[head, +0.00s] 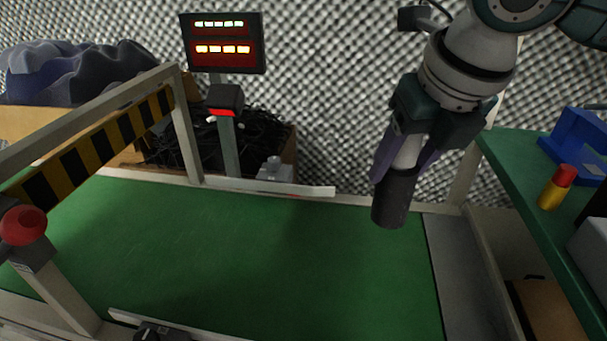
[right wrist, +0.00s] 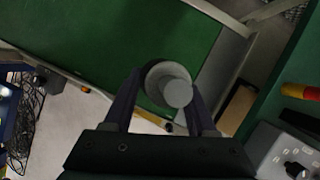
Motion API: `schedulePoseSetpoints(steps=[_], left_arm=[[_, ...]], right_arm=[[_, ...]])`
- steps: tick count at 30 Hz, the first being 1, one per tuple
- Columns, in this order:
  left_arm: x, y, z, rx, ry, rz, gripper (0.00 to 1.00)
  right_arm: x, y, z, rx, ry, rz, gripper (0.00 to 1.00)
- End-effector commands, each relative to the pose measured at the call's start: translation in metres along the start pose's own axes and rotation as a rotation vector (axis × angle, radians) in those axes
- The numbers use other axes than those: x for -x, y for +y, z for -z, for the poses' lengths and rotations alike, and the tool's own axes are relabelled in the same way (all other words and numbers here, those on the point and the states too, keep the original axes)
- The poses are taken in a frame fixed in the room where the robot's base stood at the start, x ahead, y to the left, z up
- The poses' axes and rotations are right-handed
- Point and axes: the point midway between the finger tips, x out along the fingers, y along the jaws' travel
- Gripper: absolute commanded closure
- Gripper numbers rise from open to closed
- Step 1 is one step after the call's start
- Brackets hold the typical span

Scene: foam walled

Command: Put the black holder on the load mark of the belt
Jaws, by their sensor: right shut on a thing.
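My right gripper (head: 400,165) is shut on the black holder (head: 394,200), an upright cylinder with a dark lower part and a pale grey upper part between the fingers. In the head view it hangs in front of the far right end of the green belt (head: 240,255); its gap above the belt is hard to judge. In the right wrist view, the holder (right wrist: 172,84) sits between the fingertips of the right gripper (right wrist: 163,100), with the belt (right wrist: 150,35) behind it. I cannot make out a load mark on the belt. My left gripper is not in view.
A striped yellow-black barrier (head: 95,140) and a red button (head: 23,226) stand at the left. A display (head: 222,43) and a red-lit sensor post (head: 225,105) stand behind the belt. A green side table (head: 525,175) at the right carries a red-yellow cylinder (head: 556,188). The belt surface is clear.

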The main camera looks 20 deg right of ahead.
Motion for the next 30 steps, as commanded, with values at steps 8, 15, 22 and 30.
schedulePoseSetpoints(steps=[8,15,22,30], left_arm=[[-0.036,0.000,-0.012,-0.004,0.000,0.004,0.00],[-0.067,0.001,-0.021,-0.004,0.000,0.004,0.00],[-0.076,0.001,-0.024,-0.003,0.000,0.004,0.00],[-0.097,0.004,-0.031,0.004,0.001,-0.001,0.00]], right_arm=[[-0.066,-0.001,0.029,0.014,0.007,-0.006,1.00],[-0.126,-0.001,0.053,0.013,0.004,-0.006,1.00],[-0.146,-0.001,0.061,0.014,0.001,-0.006,1.00],[-0.181,-0.001,0.076,0.014,0.003,-0.006,1.00]])
